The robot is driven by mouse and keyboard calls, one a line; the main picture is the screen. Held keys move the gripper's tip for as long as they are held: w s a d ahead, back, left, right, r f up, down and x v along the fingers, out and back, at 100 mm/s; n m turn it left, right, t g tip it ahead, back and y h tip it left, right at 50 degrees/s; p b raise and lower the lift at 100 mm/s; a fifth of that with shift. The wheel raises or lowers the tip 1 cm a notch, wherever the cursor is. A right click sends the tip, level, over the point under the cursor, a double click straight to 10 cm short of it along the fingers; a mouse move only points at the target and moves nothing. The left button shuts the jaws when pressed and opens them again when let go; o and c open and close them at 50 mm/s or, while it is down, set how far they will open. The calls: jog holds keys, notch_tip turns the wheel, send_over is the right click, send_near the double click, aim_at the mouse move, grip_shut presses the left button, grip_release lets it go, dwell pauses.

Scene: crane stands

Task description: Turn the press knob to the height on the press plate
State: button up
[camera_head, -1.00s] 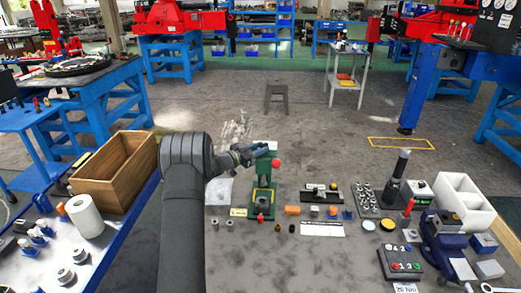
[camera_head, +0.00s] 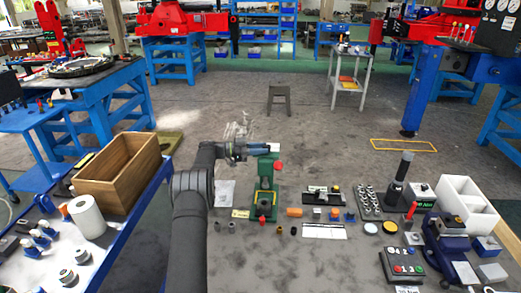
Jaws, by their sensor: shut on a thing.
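The green press (camera_head: 265,185) stands upright on the grey bench near the middle of the head view, with a red ball (camera_head: 278,166) on the right of its head. My gripper (camera_head: 272,148) reaches in from the left at the top of the press and is shut on the press knob there. The knob itself is hidden by the fingers. A small yellow plate (camera_head: 241,213) lies left of the press base; its writing is too small to read.
A wooden box (camera_head: 118,178) and a white paper roll (camera_head: 86,216) stand at the left. Small cylinders, an orange block (camera_head: 294,212) and a black fixture (camera_head: 322,195) lie around the press. A blue vise (camera_head: 446,238) and a white bin (camera_head: 468,202) stand at the right.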

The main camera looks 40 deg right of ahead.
jog(key=shift+d+r+m+g+y, duration=0.1)
jog(key=shift+m+g+y, duration=0.2)
jog(key=shift+m, duration=0.1)
dwell(0.3)
jog(key=o, duration=1)
jog(key=shift+c, duration=0.2)
jog(key=v, duration=0.7)
jog(key=shift+w+a, duration=0.15)
jog(key=shift+a, duration=0.1)
